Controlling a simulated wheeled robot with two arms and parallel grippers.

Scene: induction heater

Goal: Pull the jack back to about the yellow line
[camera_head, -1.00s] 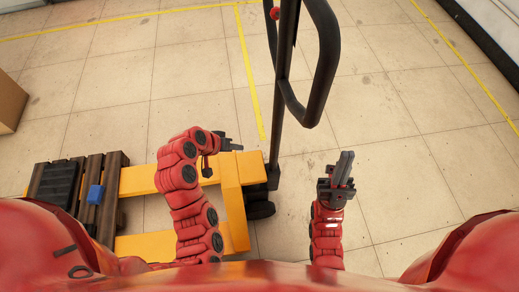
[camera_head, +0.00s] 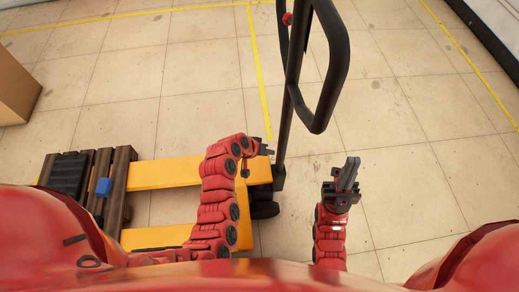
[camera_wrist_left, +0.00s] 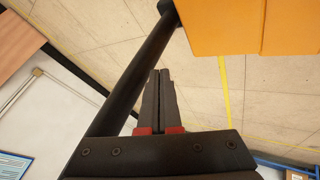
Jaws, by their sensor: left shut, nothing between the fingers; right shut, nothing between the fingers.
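The yellow pallet jack (camera_head: 170,173) stands low at the left in the head view. Its dark handle shaft (camera_head: 291,100) rises from its right end to a black loop grip (camera_head: 345,75). In the wrist view the shaft (camera_wrist_left: 140,75) runs diagonally left of the fingers, beside a yellow body (camera_wrist_left: 222,25). My left gripper (camera_head: 270,151) is shut and empty, close beside the lower shaft; contact cannot be told. Its fingertips (camera_wrist_left: 160,72) show together. My right gripper (camera_head: 350,165) is shut and empty, right of the shaft. A yellow floor line (camera_head: 258,75) runs beyond the jack.
A cardboard box (camera_head: 15,90) stands at the left edge. Another yellow line (camera_head: 465,62) runs along the right. Tiled floor on the right is clear.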

